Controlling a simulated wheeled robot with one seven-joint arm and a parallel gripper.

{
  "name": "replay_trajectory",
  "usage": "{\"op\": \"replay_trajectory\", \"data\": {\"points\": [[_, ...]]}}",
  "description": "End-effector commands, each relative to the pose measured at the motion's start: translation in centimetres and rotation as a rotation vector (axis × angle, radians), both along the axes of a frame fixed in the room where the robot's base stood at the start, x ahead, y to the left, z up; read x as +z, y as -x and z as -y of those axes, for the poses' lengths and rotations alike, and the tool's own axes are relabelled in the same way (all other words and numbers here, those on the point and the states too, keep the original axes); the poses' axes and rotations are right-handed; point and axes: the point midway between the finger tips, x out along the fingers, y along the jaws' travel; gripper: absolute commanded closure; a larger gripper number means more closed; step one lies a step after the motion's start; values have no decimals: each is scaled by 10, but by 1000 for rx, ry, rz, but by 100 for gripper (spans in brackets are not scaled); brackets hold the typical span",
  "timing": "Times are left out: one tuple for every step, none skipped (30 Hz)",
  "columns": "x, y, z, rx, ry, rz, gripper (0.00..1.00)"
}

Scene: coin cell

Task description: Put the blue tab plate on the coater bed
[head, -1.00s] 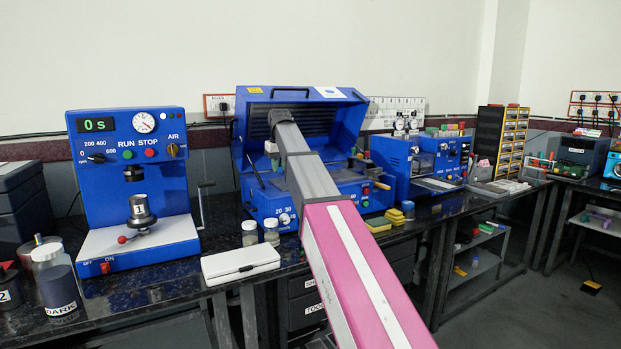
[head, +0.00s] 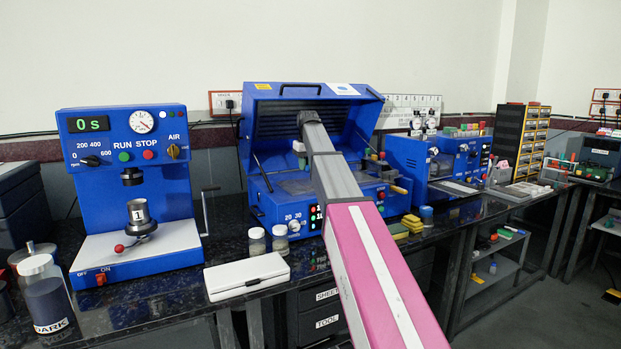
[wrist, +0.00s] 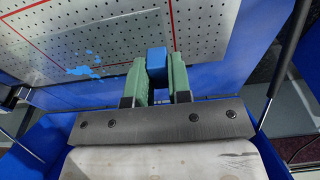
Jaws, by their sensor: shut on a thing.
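The coater is the blue machine with its lid (head: 270,97) raised. Its grey bed (head: 290,187) shows partly beside my arm. My gripper (wrist: 157,78) has green fingers shut on a blue block, the blue tab (wrist: 156,60) of the tab plate. In the head view my gripper (head: 300,147) is mostly hidden by my arm, in front of the open lid and above the bed. In the wrist view a perforated metal surface (wrist: 200,25) with red lines and blue smears lies beyond the fingers. I cannot tell how far the held plate reaches or whether it touches anything.
The blue press (head: 125,150) stands left of the coater. Two small jars (head: 257,241) and a white case (head: 247,276) lie in front. Yellow sponges (head: 411,224) and another blue machine (head: 440,160) are at right. Lid struts (wrist: 290,50) flank the bed.

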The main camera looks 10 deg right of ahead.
Motion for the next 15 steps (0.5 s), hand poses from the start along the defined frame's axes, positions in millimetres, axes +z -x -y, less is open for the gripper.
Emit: {"op": "replay_trajectory", "data": {"points": [[-4,-2,7,-1,0,-1,100],[-6,-3,10,-1,0,-1,100],[-9,-4,14,-1,-1,-1,100],[-10,-5,16,-1,-1,0,100],[-11,-5,18,-1,0,0,100],[-12,-6,19,-1,0,0,100],[-13,-6,19,0,0,0,100],[-14,-6,20,0,0,0,100],[-17,-6,20,0,-1,0,100],[-19,-6,20,0,-1,0,100],[-23,-5,19,0,-1,0,100],[-28,-5,19,0,-1,0,100],[-32,-5,19,0,-1,-1,100],[-36,-5,19,0,-1,-1,100],[-42,-5,19,0,-1,-1,100]]}}
